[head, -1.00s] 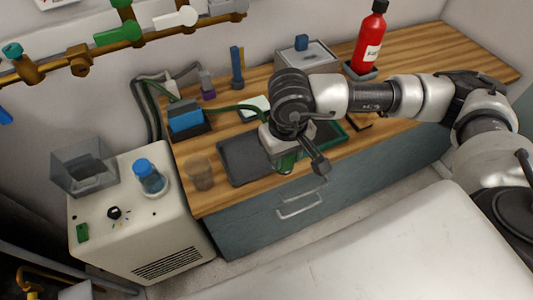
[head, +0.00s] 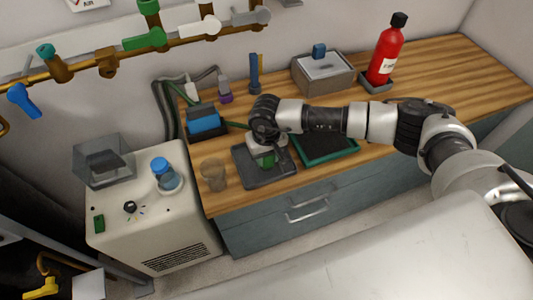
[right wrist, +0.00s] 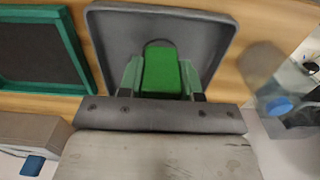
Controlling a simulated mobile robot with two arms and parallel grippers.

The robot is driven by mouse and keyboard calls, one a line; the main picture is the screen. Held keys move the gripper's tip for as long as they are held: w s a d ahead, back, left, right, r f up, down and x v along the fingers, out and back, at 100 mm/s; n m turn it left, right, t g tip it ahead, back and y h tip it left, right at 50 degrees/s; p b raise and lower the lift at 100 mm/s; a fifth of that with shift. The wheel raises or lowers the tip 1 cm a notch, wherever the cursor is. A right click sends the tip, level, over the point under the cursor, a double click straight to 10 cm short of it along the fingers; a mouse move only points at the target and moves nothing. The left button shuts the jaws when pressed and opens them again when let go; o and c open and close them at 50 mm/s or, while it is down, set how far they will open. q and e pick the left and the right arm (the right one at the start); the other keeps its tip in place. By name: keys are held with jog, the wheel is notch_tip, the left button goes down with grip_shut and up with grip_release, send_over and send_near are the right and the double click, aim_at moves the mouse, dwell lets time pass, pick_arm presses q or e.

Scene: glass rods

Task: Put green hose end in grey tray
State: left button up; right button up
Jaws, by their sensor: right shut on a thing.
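The grey tray (head: 244,172) lies on the wooden bench top near its front edge. My right gripper (head: 265,160) points down over the grey tray and is shut on the green hose end (right wrist: 161,72). In the right wrist view the green hose end sits between the fingers, with the grey tray (right wrist: 112,32) behind it. I cannot tell whether the hose end touches the tray floor. A piece of green hose (head: 236,125) shows behind the wrist, and the rest is hidden by my arm. My left gripper is not in view.
A green-rimmed tray (head: 328,160) lies right of the grey tray, under my right arm. A beaker (head: 213,174) stands close on the left. A blue block in a black holder (head: 205,120), a grey box (head: 322,75) and a red bottle (head: 384,55) stand behind.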

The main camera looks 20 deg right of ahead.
jog(key=shift+f, duration=0.15)
jog(key=shift+f, duration=0.1)
jog(key=shift+f+b, duration=0.1)
jog(key=shift+b, duration=0.2)
jog(key=o, duration=1)
